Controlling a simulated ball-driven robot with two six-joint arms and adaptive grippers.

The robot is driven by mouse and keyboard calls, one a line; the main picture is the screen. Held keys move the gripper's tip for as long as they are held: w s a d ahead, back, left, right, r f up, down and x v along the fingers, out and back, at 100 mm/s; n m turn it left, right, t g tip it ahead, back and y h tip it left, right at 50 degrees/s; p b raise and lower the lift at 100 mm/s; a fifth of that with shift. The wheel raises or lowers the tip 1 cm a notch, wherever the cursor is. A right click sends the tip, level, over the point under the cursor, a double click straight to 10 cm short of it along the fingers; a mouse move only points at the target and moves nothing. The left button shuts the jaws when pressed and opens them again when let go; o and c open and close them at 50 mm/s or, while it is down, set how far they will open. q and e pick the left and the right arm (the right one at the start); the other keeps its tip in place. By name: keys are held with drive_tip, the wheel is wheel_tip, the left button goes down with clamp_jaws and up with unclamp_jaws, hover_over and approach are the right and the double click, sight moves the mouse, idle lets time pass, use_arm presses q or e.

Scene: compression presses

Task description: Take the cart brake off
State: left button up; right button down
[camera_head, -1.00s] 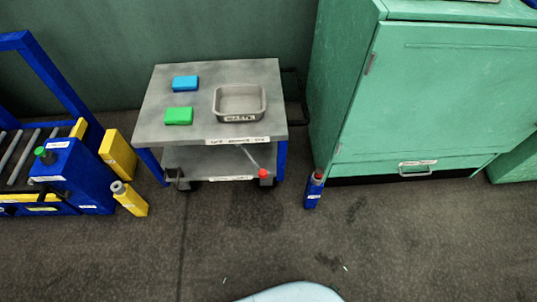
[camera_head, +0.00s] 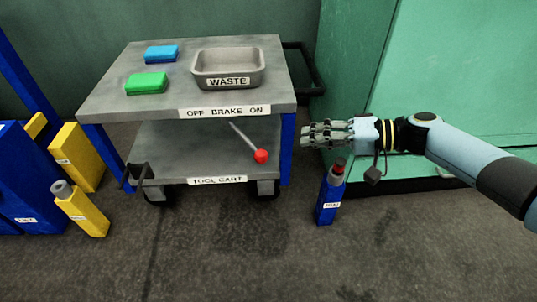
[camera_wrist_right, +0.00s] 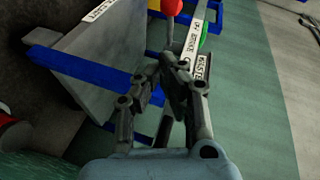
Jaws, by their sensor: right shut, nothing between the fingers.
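The tool cart (camera_head: 92,105) stands left of centre in the head view. Its label strip (camera_head: 225,111) reads OFF BRAKE ON. The brake lever (camera_head: 242,136), a thin rod with a red knob (camera_head: 261,156), hangs below that strip and slants down toward the ON side. My right gripper (camera_head: 304,135) is shut and empty, just right of the cart's blue front-right leg, apart from the knob. In the right wrist view, the shut fingers (camera_wrist_right: 163,78) point toward the cart and the red knob (camera_wrist_right: 172,5) shows at the top edge. My left gripper is not in view.
The green cabinet (camera_head: 480,60) is behind my right arm. A grey waste tray (camera_head: 228,68) and blue and green blocks sit on the cart. Floor in front is clear.

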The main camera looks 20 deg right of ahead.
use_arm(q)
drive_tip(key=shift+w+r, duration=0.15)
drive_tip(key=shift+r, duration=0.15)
use_arm(e)
drive_tip(key=shift+w+a+r, duration=0.1)
drive_tip(key=shift+w+r, duration=0.1)
drive_tip(key=shift+r, duration=0.3)
drive_tip(key=b, duration=0.3)
approach(244, 136)
wheel_tip(244, 136, down, 2)
drive_tip(key=w+a, duration=0.2)
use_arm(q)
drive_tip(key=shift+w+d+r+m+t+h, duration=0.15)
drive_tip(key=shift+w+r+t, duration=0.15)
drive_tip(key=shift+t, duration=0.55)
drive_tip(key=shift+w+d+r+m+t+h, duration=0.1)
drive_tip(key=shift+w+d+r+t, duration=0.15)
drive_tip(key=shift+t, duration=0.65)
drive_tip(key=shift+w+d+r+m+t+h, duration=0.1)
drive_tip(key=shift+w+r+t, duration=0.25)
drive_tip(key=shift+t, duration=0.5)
use_arm(e)
drive_tip(key=shift+x, duration=0.95)
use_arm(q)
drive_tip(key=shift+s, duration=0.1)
use_arm(e)
drive_tip(key=shift+w+r, duration=0.1)
drive_tip(key=shift+w, duration=0.05)
